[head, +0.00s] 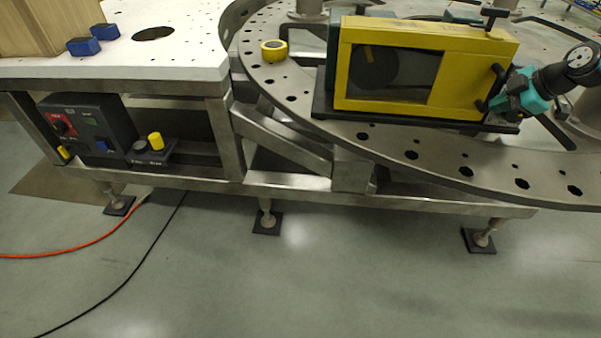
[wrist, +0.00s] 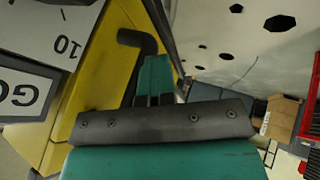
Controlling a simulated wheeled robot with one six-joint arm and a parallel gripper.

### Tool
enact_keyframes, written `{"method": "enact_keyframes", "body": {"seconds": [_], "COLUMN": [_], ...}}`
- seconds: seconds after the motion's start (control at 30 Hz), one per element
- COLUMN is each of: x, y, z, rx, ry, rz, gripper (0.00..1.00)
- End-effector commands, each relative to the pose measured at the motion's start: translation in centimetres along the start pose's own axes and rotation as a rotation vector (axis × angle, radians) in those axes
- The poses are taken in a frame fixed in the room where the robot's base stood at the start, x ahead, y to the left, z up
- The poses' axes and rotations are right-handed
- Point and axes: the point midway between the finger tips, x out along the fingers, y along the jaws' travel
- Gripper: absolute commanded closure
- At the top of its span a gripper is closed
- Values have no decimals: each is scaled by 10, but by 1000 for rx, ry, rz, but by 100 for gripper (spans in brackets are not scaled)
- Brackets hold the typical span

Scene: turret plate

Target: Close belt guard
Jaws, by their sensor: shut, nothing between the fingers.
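The yellow belt guard (head: 465,75) stands on a dark base on the turret plate, with a window showing a dark round part. A black handle (head: 494,88) is on its right end. I cannot tell whether the guard is fully closed. My teal gripper (head: 497,103) is at that right end, close to the handle, shut and empty. In the wrist view the shut fingers (wrist: 153,78) are beside the black handle (wrist: 136,40) on the yellow guard (wrist: 88,75). I cannot tell whether they touch it.
The grey turret plate (head: 385,142) has several holes. A yellow roll (head: 274,50) lies on it, left of the guard. A black clamp (head: 494,17) shows at the guard's top right. A control box (head: 88,127) is under the white table (head: 110,66).

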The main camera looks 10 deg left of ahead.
Motion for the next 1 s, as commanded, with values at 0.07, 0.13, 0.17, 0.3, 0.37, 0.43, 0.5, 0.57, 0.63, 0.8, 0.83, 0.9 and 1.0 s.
{"method": "enact_keyframes", "body": {"seconds": [0.07,0.13,0.17,0.3,0.37,0.43,0.5,0.57,0.63,0.8,0.83,0.9,1.0], "x": [0,-1,-2,-4,-5,-5,-6,-6,-7,-14,-16,-34,-58], "y": [4,5,5,5,5,5,5,4,1,-19,-23,-25,-24], "z": [0,2,2,5,6,7,8,9,9,10,10,10,9], "rx": [-3,-2,-1,1,2,4,5,6,5,4,3,2,0], "ry": [0,-2,-2,-6,-7,-8,-9,-10,-10,-5,-4,-5,-3], "rz": [17,21,23,26,27,27,28,28,26,11,7,8,4], "gripper": [100,100,100,100,100,100,100,100,100,100,100,100,100]}}
